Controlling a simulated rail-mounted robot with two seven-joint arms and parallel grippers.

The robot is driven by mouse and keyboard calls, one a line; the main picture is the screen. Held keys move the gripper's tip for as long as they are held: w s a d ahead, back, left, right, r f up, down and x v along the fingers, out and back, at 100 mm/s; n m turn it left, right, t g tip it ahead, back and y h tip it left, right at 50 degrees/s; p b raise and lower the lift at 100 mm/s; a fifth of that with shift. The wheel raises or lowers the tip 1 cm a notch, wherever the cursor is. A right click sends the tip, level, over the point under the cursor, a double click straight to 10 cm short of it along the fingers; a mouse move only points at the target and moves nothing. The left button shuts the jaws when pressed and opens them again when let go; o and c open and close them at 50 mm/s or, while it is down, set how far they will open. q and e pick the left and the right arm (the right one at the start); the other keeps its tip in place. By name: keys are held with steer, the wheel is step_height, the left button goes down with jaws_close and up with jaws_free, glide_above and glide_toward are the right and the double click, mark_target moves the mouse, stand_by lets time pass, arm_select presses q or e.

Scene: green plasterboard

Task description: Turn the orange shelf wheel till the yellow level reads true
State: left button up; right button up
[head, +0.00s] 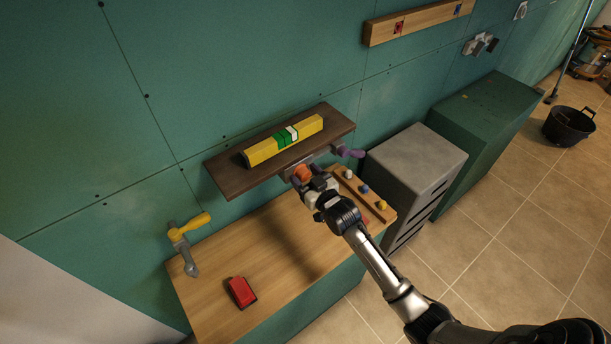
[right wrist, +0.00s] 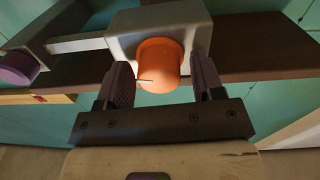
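The yellow level (head: 262,151) lies along the dark brown shelf (head: 233,182) on the green wall. Its middle has green bands (head: 281,140) and a white band (head: 292,133) to the right of the main green part. The orange wheel (head: 302,173) is under the shelf's front edge, on a grey housing; it also shows in the right wrist view (right wrist: 158,68). My right gripper (right wrist: 163,82) has one finger on each side of the wheel. A gap shows at the right finger; the left finger is close to the wheel, contact unclear. My left gripper is out of view.
A purple knob (head: 348,151) sits right of the wheel. Below are a wooden bench (head: 262,240) with a red object (head: 241,292), a yellow-handled fitting (head: 190,228) and a strip of coloured knobs (head: 365,189). A grey cabinet (head: 418,158) stands right.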

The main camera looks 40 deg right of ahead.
steer(key=c, duration=0.8)
steer(key=shift+r+n+p, duration=0.2)
steer(key=shift+n+p, duration=0.65)
steer(key=shift+n, duration=0.15)
steer(key=shift+f+n, duration=0.2)
steer(key=shift+n, duration=0.8)
steer(key=o, duration=0.9)
steer(key=shift+o, duration=0.2)
